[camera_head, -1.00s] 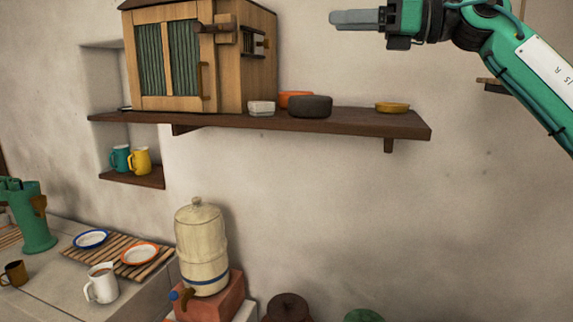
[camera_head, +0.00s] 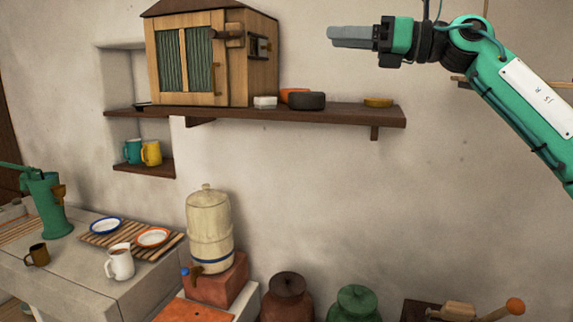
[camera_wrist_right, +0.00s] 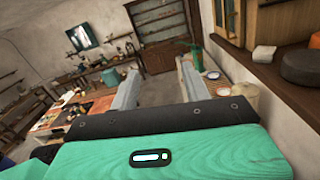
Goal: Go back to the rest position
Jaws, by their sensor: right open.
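My right gripper (camera_head: 350,37) is raised at the upper right of the head view, in front of the bare wall and above the level of the shelf. It is side-on there, with its fingers pointing left. In the right wrist view its two fingers (camera_wrist_right: 158,85) stand well apart with nothing between them, so it is open and empty. My left gripper is not in either view.
A dark wall shelf (camera_head: 340,118) carries a wooden cabinet (camera_head: 240,70) and several small bowls.

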